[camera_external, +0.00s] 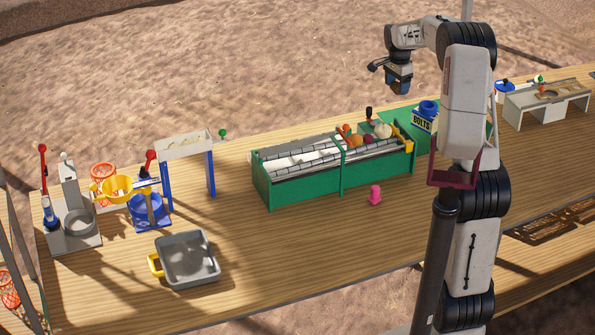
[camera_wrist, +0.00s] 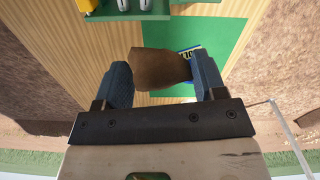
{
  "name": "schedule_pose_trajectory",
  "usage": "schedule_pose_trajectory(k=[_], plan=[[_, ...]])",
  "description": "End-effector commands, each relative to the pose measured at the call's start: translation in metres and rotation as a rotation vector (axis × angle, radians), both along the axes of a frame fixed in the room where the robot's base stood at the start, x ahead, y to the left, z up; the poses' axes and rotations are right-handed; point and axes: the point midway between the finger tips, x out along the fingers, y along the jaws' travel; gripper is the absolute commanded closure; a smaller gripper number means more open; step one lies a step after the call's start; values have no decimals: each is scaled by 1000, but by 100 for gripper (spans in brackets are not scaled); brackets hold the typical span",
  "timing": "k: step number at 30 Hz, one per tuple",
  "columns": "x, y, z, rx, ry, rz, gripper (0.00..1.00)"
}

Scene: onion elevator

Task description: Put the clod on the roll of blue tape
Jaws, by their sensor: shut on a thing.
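My gripper (camera_wrist: 160,80) is shut on the clod (camera_wrist: 160,68), a brown lump between its two blue-grey fingers in the wrist view. In the external view my gripper (camera_external: 398,78) hangs in the air above the far side of the table; I cannot make out the clod there. The roll of blue tape (camera_external: 428,107) sits on top of a blue and white box marked BOLTS (camera_external: 425,121), below and to the right of my gripper in the picture.
The box stands on a green mat (camera_wrist: 215,35). Left of it is a green conveyor (camera_external: 300,180) with vegetables at its right end. A pink piece (camera_external: 375,195) stands in front. A grey bin (camera_external: 187,260) and blue-framed stand are further left.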

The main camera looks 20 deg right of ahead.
Motion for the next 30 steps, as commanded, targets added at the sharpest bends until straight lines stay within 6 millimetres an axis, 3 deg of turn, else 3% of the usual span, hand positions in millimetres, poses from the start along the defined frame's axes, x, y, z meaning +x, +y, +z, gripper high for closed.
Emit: schedule_pose_trajectory(k=[3,9,20,21,30], plan=[[-9,-34,0,0,0,-40,64],[-25,-83,0,0,0,-99,64],[-50,-142,-1,1,0,-173,64],[-49,-139,-15,2,4,-169,64],[-48,-138,-81,1,3,-168,64]])
